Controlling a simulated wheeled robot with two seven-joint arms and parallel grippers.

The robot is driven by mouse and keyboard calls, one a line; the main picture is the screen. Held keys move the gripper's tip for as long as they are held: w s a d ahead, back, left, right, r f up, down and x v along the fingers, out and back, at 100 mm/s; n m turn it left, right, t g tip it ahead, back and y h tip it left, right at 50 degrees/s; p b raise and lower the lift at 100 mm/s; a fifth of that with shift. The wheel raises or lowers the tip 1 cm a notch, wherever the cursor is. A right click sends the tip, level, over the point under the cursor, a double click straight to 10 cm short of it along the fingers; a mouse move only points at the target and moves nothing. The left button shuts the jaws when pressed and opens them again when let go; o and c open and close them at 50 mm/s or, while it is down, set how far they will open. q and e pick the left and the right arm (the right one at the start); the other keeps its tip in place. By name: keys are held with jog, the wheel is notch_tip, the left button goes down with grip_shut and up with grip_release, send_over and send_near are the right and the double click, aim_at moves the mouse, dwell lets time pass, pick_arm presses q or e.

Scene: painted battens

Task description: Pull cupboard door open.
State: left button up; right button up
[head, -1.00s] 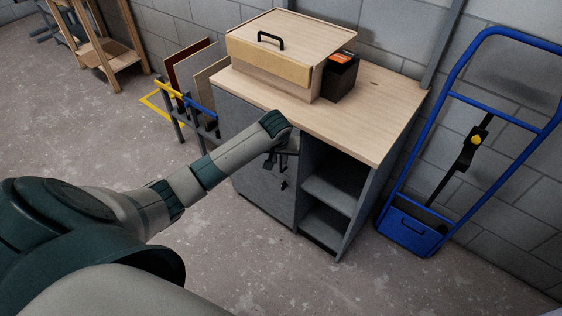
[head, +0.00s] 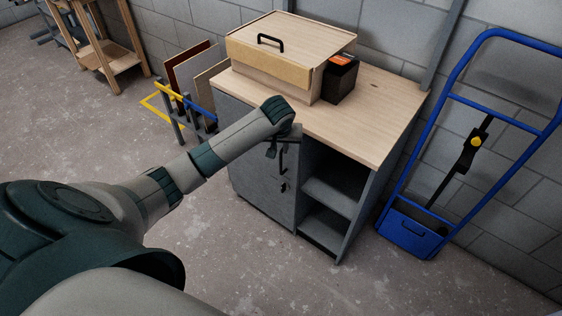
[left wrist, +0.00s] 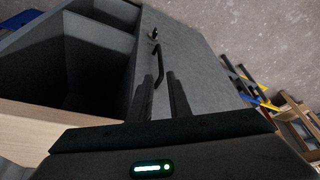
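The grey cupboard door (head: 262,185) is the left front of the workbench cabinet and looks shut. It carries a black bar handle (head: 284,157), with a small lock or key (head: 283,186) below it. My left gripper (head: 272,150) is just left of the handle's upper part. In the left wrist view my left gripper's two dark fingers (left wrist: 163,97) stand apart, with the handle (left wrist: 160,66) in line with the gap between them. The fingers look open and not closed on it. The door (left wrist: 185,50) fills the middle of that view. My right gripper is out of view.
Open shelves (head: 330,195) lie right of the door. The wooden top (head: 385,105) overhangs it and bears a wooden box (head: 285,55) and a black container (head: 341,80). A panel rack (head: 190,115) stands left, a blue hand truck (head: 410,235) right. Floor in front is clear.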

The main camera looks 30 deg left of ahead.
aim_at(281, 161)
pick_arm(q)
jog(key=x, duration=1.3)
jog(key=shift+r, duration=0.1)
jog(key=shift+x, duration=0.9)
jog(key=shift+w, duration=0.1)
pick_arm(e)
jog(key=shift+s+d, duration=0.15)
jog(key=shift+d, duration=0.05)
pick_arm(q)
grip_shut()
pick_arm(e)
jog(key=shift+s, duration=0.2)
